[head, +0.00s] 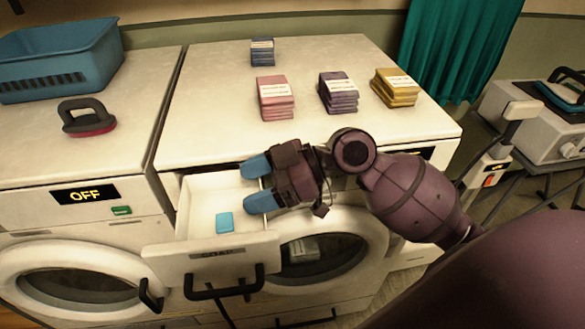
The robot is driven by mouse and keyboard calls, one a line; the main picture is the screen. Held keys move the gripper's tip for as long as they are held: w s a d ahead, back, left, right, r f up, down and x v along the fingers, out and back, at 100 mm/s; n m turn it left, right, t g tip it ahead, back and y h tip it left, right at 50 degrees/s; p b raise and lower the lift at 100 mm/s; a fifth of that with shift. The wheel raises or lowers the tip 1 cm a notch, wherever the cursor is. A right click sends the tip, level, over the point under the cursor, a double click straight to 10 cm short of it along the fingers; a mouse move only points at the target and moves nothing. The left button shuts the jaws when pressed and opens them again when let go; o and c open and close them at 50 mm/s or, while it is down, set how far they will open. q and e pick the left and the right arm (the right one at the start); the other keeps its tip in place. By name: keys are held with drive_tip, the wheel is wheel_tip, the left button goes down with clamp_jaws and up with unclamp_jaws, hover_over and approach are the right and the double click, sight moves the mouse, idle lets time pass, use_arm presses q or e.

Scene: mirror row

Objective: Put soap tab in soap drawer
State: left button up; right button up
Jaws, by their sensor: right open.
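A small blue soap tab (224,222) lies flat on the floor of the open white soap drawer (202,196). The drawer is pulled out from the front of the right-hand washing machine. My right gripper (254,186) reaches in from the right, over the drawer's right side. Its two blue fingertips are apart and point left, with nothing between them. The tab lies below and left of the fingertips, apart from them. My left gripper is not in view.
Pink (275,98), purple (338,92), yellow (395,87) and grey-blue (262,52) stacks stand on the right machine's top (220,120). A brush (87,118) and a blue basket (62,55) stand on the left machine. The right machine's front top is clear.

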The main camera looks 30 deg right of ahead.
drive_tip(key=v, duration=0.7)
idle(0.5)
